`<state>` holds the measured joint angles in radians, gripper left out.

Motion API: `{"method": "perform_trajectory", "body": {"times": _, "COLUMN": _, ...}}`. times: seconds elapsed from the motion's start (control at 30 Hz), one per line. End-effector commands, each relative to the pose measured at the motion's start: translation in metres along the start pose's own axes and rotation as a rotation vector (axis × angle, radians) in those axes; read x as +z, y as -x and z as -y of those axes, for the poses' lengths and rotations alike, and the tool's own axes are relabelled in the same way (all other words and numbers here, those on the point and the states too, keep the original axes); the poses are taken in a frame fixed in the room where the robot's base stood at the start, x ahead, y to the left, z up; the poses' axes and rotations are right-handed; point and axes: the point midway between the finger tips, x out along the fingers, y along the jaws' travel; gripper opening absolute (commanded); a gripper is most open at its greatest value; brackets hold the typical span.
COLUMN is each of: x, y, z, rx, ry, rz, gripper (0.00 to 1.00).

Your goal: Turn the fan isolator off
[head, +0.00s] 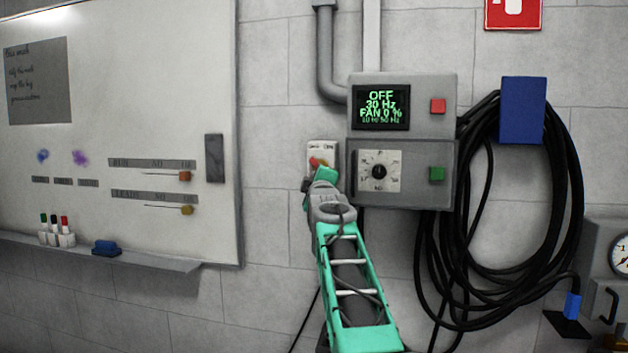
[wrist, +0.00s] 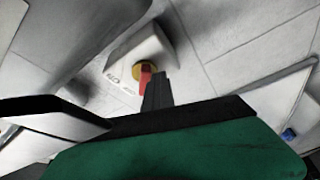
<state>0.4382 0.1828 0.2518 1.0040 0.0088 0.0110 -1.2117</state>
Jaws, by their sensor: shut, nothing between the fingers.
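The fan isolator (head: 322,150) is a small pale box on the wall, left of the grey control panel. It has a red handle on a yellow disc, partly hidden by my gripper in the head view. In the wrist view the isolator box (wrist: 150,47) shows with its yellow disc and red handle (wrist: 145,74). My gripper (wrist: 157,88) is shut and empty, its dark fingertips right at the red handle. I cannot tell whether they touch it. In the head view my gripper (head: 317,168) covers the lower part of the isolator.
The control panel (head: 425,92) reads OFF, 30 Hz, FAN 0 %, with a red button (head: 438,106), a green button (head: 437,174) and a dial (head: 379,171). Black cable (head: 575,190) hangs on a blue holder (head: 522,110) at right. A whiteboard (head: 120,225) with tray is at left.

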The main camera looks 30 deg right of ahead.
Motion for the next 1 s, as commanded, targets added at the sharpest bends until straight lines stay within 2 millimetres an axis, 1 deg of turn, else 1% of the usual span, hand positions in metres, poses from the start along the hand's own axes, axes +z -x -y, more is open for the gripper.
{"method": "perform_trajectory", "body": {"times": 0.03, "x": 0.006, "y": 0.001, "z": -0.005, "rx": 0.009, "ry": 0.000, "rz": 0.012, "gripper": 0.00}}
{"method": "perform_trajectory", "body": {"times": 0.17, "x": 0.005, "y": 0.001, "z": -0.005, "rx": 0.009, "ry": 0.000, "rz": 0.012, "gripper": 0.00}}
{"method": "perform_trajectory", "body": {"times": 0.27, "x": 0.004, "y": 0.001, "z": 0.000, "rx": 0.008, "ry": 0.000, "rz": 0.011, "gripper": 0.00}}
{"method": "perform_trajectory", "body": {"times": 0.37, "x": 0.000, "y": 0.001, "z": 0.015, "rx": 0.005, "ry": 0.001, "rz": 0.008, "gripper": 0.00}}
{"method": "perform_trajectory", "body": {"times": 0.5, "x": -0.011, "y": 0.000, "z": 0.045, "rx": 0.001, "ry": 0.003, "rz": 0.004, "gripper": 0.00}}
{"method": "perform_trajectory", "body": {"times": 0.53, "x": -0.014, "y": 0.010, "z": 0.033, "rx": 0.010, "ry": 0.002, "rz": 0.002, "gripper": 0.00}}
{"method": "perform_trajectory", "body": {"times": 0.57, "x": -0.016, "y": 0.018, "z": 0.030, "rx": 0.009, "ry": 0.002, "rz": 0.003, "gripper": 0.00}}
{"method": "perform_trajectory", "body": {"times": 0.7, "x": -0.025, "y": 0.051, "z": 0.022, "rx": 0.005, "ry": 0.002, "rz": -0.001, "gripper": 0.00}}
{"method": "perform_trajectory", "body": {"times": 0.8, "x": -0.030, "y": 0.071, "z": 0.017, "rx": 0.001, "ry": 0.002, "rz": -0.002, "gripper": 0.00}}
{"method": "perform_trajectory", "body": {"times": 0.9, "x": -0.033, "y": 0.085, "z": 0.011, "rx": 0.001, "ry": 0.003, "rz": -0.002, "gripper": 0.00}}
{"method": "perform_trajectory", "body": {"times": 1.0, "x": -0.034, "y": 0.092, "z": 0.008, "rx": 0.001, "ry": 0.003, "rz": 0.000, "gripper": 0.00}}
